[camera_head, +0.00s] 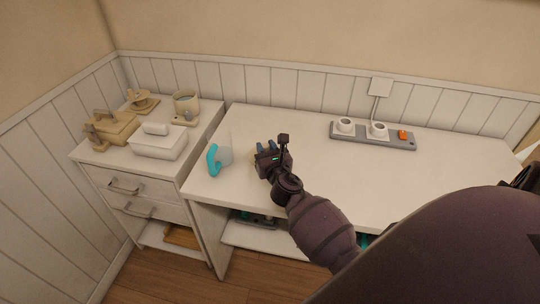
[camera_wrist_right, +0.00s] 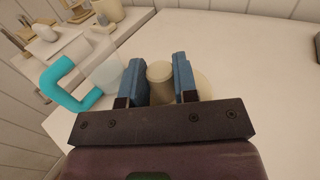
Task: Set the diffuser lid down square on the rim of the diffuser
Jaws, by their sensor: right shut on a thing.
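My right gripper (camera_head: 267,148) is low over the white desktop, left of its middle. In the right wrist view its two blue fingers (camera_wrist_right: 159,64) are shut on a cream round knob (camera_wrist_right: 160,73), which I take to be part of the diffuser lid. A wider, tan round surface (camera_wrist_right: 204,86) shows beside and below the right finger. I cannot tell whether it is the lid's disc or the diffuser under it. The gripper hides most of this in the head view, so the contact with any rim cannot be seen. My left gripper is not in view.
A clear cup with a teal handle (camera_head: 214,158) stands close left of the gripper. A power strip (camera_head: 372,136) lies at the desk's back. A white lidded box (camera_head: 159,144) and a mug (camera_head: 186,102) stand on the drawer cabinet. The desktop's right side is clear.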

